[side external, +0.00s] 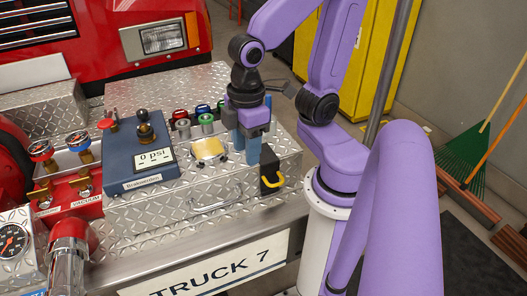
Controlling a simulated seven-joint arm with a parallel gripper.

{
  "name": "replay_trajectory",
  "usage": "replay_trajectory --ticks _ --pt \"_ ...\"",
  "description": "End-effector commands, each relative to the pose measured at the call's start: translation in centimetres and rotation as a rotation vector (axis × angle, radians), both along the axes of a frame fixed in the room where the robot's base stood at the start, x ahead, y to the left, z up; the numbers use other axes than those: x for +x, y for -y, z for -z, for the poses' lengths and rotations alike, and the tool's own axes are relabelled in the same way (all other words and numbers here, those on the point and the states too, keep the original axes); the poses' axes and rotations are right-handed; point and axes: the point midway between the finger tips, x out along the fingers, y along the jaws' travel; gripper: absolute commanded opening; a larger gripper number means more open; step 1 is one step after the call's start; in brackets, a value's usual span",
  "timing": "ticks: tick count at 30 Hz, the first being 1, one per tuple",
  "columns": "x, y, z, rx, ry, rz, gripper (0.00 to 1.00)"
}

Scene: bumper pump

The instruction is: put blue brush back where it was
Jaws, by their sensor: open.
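My gripper (246,147) points down over the diamond-plate bumper deck, with its two blue-grey fingers apart. I cannot clearly make out a blue brush; anything between or behind the fingers is hidden. A small blue-topped piece (203,109) stands among red and green ones, left of the gripper.
Red-mounted valves (75,175) are farther left. A metal handle (215,200) is at the front. A yellow cabinet (345,75) stands behind.

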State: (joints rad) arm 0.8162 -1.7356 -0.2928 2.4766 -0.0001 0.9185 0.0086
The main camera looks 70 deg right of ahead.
Motion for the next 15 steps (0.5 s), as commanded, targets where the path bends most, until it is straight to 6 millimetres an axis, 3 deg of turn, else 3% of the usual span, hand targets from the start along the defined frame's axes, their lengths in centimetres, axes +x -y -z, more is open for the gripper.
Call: replay_trajectory --ticks 6,15 --pt "-3.2 -0.4 0.3 -0.005 -0.004 -0.152 0.46" --pt "-4.0 -0.4 0.4 -0.007 -0.006 -0.189 0.46"
